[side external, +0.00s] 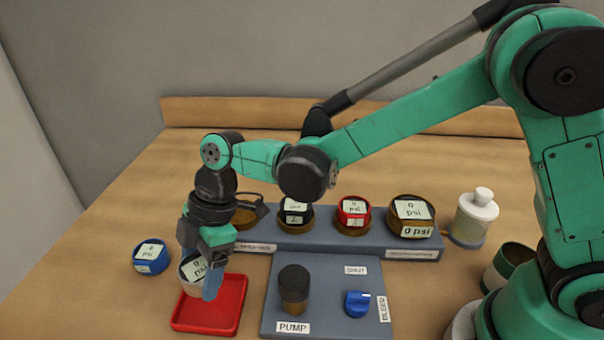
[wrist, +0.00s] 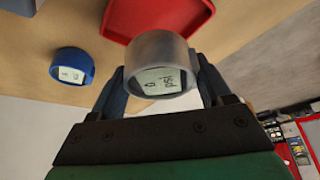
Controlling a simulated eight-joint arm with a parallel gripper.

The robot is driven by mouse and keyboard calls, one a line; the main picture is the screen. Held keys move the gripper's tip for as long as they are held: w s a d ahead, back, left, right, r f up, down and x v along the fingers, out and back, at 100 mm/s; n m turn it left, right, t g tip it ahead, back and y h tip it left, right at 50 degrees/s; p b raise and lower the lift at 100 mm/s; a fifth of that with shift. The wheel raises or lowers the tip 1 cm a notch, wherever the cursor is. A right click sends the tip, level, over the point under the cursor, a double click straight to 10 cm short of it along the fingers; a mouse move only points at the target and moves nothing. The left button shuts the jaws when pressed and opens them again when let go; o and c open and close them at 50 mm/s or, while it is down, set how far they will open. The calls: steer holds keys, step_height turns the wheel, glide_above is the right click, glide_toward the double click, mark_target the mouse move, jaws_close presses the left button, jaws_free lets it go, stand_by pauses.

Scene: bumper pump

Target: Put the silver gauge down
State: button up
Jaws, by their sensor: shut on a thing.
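The silver gauge (side external: 190,271), with a pale dial reading 0 psi, is between the fingers of my gripper (side external: 201,272). The wrist view shows the gauge (wrist: 160,48) gripped on both sides by my dark fingers (wrist: 158,74), its dial turned toward the camera. In the side view the gauge overlaps the back left part of the red tray (side external: 207,322). In the wrist view it overlaps the tray's edge (wrist: 122,22). I cannot tell whether its base touches the tray.
A blue gauge (side external: 150,258) stands left of the tray. Behind is a grey rack (side external: 335,238) with black, red and brown gauges. A pump panel (side external: 325,295) with a black knob and blue bleed knob is right of the tray. A white-lidded jar (side external: 474,215) stands farther right.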

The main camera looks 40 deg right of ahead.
mark_target(212, 303)
steer(key=shift+f, duration=2.7)
steer(key=shift+f, duration=0.15)
steer(key=o, duration=1.3)
steer(key=v, duration=1.2)
steer(key=s+d+m+t+h, duration=0.1)
steer(key=s+d+m+t, duration=0.1)
steer(key=d+m, duration=0.4)
steer(key=s+d+r+m+t+h, duration=0.1)
steer(key=s+d+m+t+h, duration=0.1)
steer(key=d+m, duration=0.4)
steer(key=s+d+r+m+t+h, duration=0.1)
steer(key=s+d+m+t, duration=0.2)
steer(key=d+m, duration=0.3)
steer(key=shift+d+h, duration=0.2)
steer(key=shift+h, duration=0.1)
